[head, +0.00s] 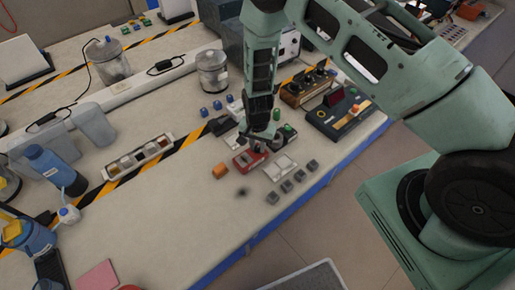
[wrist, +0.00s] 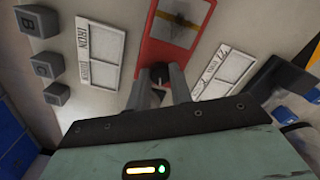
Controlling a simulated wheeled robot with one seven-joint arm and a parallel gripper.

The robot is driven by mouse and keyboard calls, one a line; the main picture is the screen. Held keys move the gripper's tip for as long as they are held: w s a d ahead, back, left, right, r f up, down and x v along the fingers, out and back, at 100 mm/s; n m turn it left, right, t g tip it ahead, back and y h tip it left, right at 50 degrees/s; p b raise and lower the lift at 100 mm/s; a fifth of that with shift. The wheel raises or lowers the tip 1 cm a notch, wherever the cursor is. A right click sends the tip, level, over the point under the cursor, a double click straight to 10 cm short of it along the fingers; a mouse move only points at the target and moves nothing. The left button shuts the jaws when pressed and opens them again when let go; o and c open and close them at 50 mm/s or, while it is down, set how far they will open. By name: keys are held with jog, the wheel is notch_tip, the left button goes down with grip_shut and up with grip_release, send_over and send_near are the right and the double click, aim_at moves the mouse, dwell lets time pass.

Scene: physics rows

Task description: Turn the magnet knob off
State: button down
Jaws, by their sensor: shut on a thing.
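The red magnet device (head: 241,161) sits on the grey bench, below my gripper (head: 260,144) in the head view. In the wrist view the red body (wrist: 150,51) runs away from my gripper (wrist: 160,84), with a yellowish-grey panel bearing a dark smudge on top. A small dark knob (wrist: 158,71) is at its near end, between my two fingertips. The fingers are closed in on the knob from both sides. The knob's pointing direction cannot be made out, and the arm hides part of the device in the head view.
White labelled trays (wrist: 98,46) (wrist: 227,66) lie on both sides of the device, one lettered "IRON". Several grey cubes (head: 272,198) line the bench's front edge. An orange block (head: 220,171) and a dark console (head: 337,117) are nearby. Bare bench lies front left.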

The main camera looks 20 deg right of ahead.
aim_at(258, 147)
jog(key=n+b, duration=0.2)
jog(key=n, duration=0.1)
jog(key=shift+f+n+b, duration=0.15)
jog(key=shift+n+b, duration=0.15)
jog(key=shift+n, duration=0.1)
jog(key=n+b, duration=0.2)
jog(key=n, duration=0.1)
jog(key=shift+n, duration=0.3)
jog(key=n+b, duration=0.2)
jog(key=n, duration=0.1)
jog(key=shift+n, duration=0.3)
jog(key=shift+n+b, duration=0.55)
jog(key=shift+n, duration=0.85)
jog(key=shift+r, duration=0.2)
jog(key=c, duration=1.3)
grip_release()
jog(key=shift+o, duration=0.2)
jog(key=shift+r, duration=0.1)
notch_tip(258, 147, up, 17)
jog(key=b, duration=0.3)
